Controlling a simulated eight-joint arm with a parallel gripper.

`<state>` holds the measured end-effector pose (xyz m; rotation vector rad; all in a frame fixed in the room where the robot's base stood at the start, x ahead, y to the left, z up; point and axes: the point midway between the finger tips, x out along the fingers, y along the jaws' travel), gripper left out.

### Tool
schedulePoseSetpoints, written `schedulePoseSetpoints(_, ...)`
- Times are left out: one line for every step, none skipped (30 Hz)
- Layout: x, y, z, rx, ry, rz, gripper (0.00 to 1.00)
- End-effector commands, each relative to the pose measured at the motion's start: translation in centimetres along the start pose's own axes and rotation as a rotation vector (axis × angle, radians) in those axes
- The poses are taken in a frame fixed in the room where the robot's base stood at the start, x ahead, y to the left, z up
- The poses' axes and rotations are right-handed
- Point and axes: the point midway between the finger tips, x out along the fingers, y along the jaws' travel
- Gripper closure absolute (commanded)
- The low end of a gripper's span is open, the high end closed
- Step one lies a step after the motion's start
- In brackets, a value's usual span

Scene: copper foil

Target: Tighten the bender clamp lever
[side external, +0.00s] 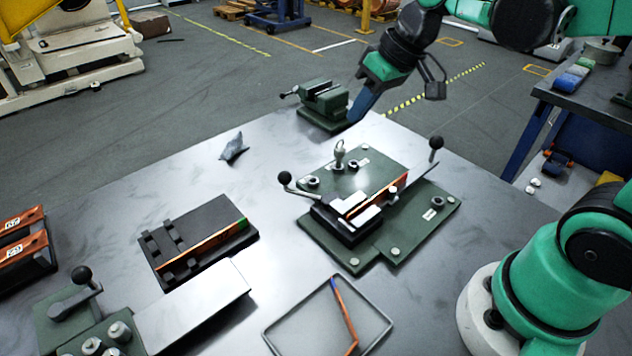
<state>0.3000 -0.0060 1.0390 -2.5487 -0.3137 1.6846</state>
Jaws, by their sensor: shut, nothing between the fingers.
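A small green vise (325,100) stands right beside my fingertips. A dark slotted block (205,215) with a copper strip, a wire-framed tray (277,323) and another ball-lever device (82,276) are nearer the front. A grey crumpled piece (233,148) lies at back left.

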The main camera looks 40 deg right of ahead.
Motion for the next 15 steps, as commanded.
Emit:
schedulePoseSetpoints(0.1, 0.4, -0.9, -0.004, -0.017, -0.035, 1.00)
schedulePoseSetpoints(0.1, 0.6, -1.3, -0.010, -0.027, -0.059, 1.00)
schedulePoseSetpoints(0.1, 0.8, -1.9, -0.020, -0.038, -0.091, 1.00)
schedulePoseSetpoints(0.2, 0.9, -2.2, -0.027, -0.044, -0.112, 1.00)
schedulePoseSetpoints(0.2, 1.1, -2.5, -0.035, -0.050, -0.132, 1.00)
schedulePoseSetpoints(0.3, 1.3, -2.9, -0.043, -0.056, -0.158, 1.00)
schedulePoseSetpoints(0.3, 1.4, -3.2, -0.048, -0.058, -0.174, 1.00)
schedulePoseSetpoints(0.4, 1.5, -3.4, -0.055, -0.061, -0.190, 1.00)
schedulePoseSetpoints(0.4, 1.6, -3.6, -0.060, -0.062, -0.206, 1.00)
schedulePoseSetpoints(0.4, 1.7, -3.8, -0.064, -0.063, -0.217, 1.00)
schedulePoseSetpoints(0.5, 1.8, -3.9, -0.069, -0.065, -0.225, 1.00)
schedulePoseSetpoints(0.5, 1.9, -4.0, -0.072, -0.065, -0.233, 1.00)
schedulePoseSetpoints(0.5, 1.9, -4.1, -0.074, -0.065, -0.238, 1.00)
schedulePoseSetpoints(0.5, 1.9, -4.1, -0.075, -0.065, -0.242, 1.00)
schedulePoseSetpoints(0.5, 1.9, -4.1, -0.077, -0.065, -0.245, 1.00)
